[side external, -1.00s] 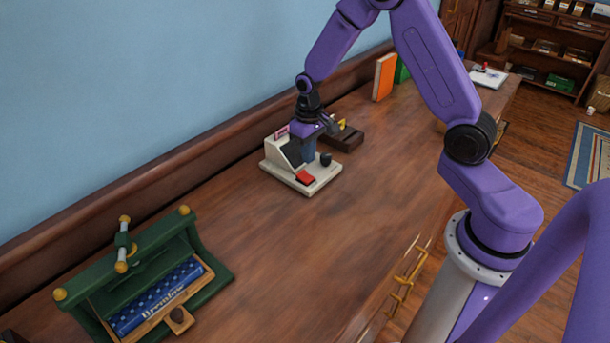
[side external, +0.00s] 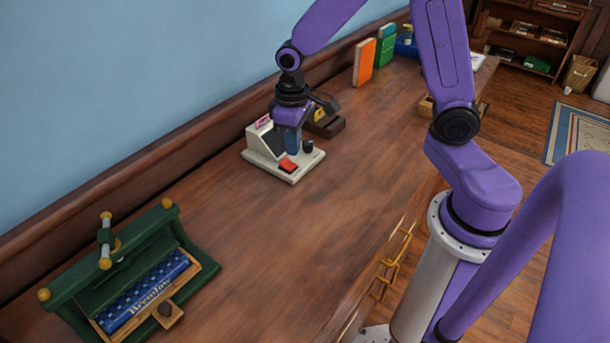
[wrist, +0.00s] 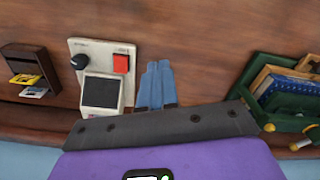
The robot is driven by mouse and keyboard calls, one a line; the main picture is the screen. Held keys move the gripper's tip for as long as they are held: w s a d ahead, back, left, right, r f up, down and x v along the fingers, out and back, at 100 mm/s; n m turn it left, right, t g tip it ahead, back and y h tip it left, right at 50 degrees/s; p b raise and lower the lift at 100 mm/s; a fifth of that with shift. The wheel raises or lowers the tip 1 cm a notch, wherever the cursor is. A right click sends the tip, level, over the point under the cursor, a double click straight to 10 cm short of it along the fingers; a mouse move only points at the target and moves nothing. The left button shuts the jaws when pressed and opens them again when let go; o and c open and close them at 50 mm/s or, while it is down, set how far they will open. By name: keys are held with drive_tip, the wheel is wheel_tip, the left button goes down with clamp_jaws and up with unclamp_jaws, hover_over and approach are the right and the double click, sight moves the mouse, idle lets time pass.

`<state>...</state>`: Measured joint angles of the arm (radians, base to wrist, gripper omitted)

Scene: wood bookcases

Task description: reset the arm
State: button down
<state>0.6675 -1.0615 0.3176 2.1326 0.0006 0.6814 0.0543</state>
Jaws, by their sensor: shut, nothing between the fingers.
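My gripper (side external: 292,150) is purple and black with blue fingers, pointing down over the wooden counter. It is shut and empty. In the side view its fingers overlap a white device (side external: 262,156) with a dark screen, a red button (side external: 288,164) and a black knob (side external: 308,146). In the wrist view the closed fingers (wrist: 157,72) appear just right of the white device (wrist: 76,46), with bare wood at their tips. I cannot tell how high the tips are above the counter.
A green press-like frame (side external: 192,241) holding a blue patterned book (side external: 150,296) stands at the near left. A dark card holder (side external: 330,127) is beyond the device. An orange book (side external: 364,62) and a green book (side external: 385,48) stand by the wall. The middle of the counter is clear.

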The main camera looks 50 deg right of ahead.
drive_tip(key=s+a+r+n, duration=0.1)
drive_tip(key=s+r+n, duration=0.2)
drive_tip(key=s, duration=0.8)
drive_tip(key=s+r+n, duration=0.4)
drive_tip(key=s+n, duration=0.1)
drive_tip(key=s, duration=0.6)
drive_tip(key=shift+s+a+n, duration=0.35)
drive_tip(key=shift+n, duration=0.05)
drive_tip(key=shift+r, duration=0.1)
